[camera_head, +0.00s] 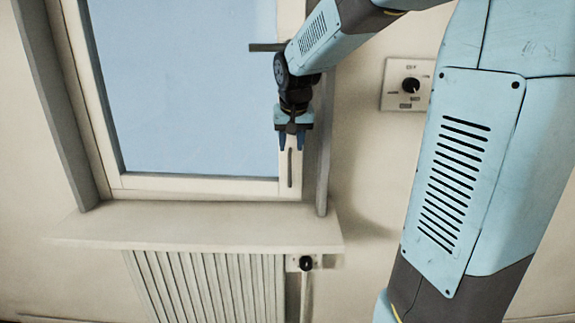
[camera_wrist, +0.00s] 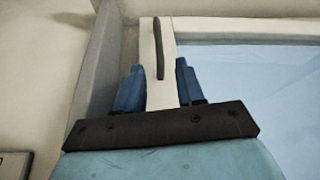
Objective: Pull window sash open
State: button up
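The window sash (camera_head: 200,184) is a white frame around a pale blue pane (camera_head: 190,90). It sits in a grey surround at the upper left of the head view, and I see no clear gap around it. A dark, narrow upright bar or slot (camera_head: 290,168) is on its lower right stile; it also shows in the wrist view (camera_wrist: 159,48). My gripper (camera_head: 291,143) is in front of that stile, just above the dark strip in the head view. Its blue fingers (camera_wrist: 158,88) are apart, one to each side of the white stile in the wrist view. Contact cannot be told.
A horizontal dark bar (camera_head: 265,47) sticks out beside my wrist. A sill (camera_head: 200,225) juts out below the window, over a ribbed radiator (camera_head: 205,285) with a black valve knob (camera_head: 305,263). A wall control with a knob (camera_head: 408,85) is to the right.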

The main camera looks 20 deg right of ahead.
aim_at(290, 159)
jog(key=x, duration=0.8)
jog(key=shift+f, duration=0.35)
jog(key=shift+c, duration=0.5)
grip_shut()
